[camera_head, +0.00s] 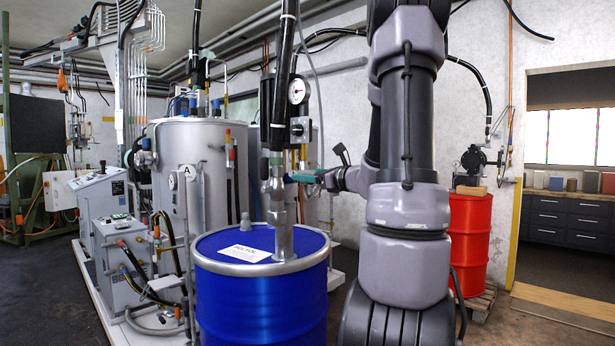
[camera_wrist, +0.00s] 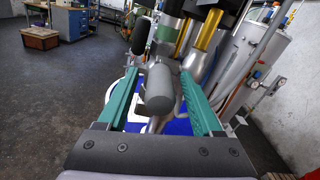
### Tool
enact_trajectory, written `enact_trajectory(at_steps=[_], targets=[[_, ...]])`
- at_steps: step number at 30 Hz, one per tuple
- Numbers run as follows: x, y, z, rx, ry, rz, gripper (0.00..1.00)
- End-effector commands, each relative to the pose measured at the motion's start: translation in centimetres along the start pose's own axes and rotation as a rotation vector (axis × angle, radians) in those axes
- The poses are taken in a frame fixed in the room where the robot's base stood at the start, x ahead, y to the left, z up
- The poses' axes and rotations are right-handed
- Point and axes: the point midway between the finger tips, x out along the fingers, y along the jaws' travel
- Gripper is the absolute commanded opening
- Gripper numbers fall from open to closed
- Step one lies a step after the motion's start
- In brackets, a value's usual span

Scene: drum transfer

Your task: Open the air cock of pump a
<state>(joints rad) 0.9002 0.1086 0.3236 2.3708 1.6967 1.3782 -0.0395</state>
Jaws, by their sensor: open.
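A blue drum (camera_head: 262,300) stands in front with a metal pump (camera_head: 277,205) upright in its lid. Above, a round gauge (camera_head: 297,91) and a black unit (camera_head: 298,128) sit beside a thick black hose. My gripper (camera_head: 302,178) reaches in from the right, its teal fingers close to the pump's upper part. In the wrist view my gripper (camera_wrist: 159,76) is open, with a grey rounded cylinder (camera_wrist: 159,88) between or just beyond the fingers; contact cannot be told. A black grip-like part (camera_wrist: 140,36) shows above the left finger. I cannot tell for sure which part is the air cock.
A steel tank (camera_head: 190,150) marked A and a control cabinet (camera_head: 102,205) stand left. A red drum (camera_head: 470,235) on a pallet stands right behind my arm. Hoses and pipes crowd around the pump. In the wrist view, the dark floor (camera_wrist: 60,85) is open at left.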

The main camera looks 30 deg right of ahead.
Motion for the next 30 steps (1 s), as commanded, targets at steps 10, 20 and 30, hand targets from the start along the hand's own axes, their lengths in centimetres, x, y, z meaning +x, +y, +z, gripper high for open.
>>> enact_trajectory(at_steps=[10,20,30], targets=[[0.15,-0.01,0.01,0.0,0.0,0.0,0.4],[0.12,-0.01,0.0,0.0,0.0,0.0,0.0],[0.11,-0.01,-0.01,0.0,0.0,0.0,0.0]])
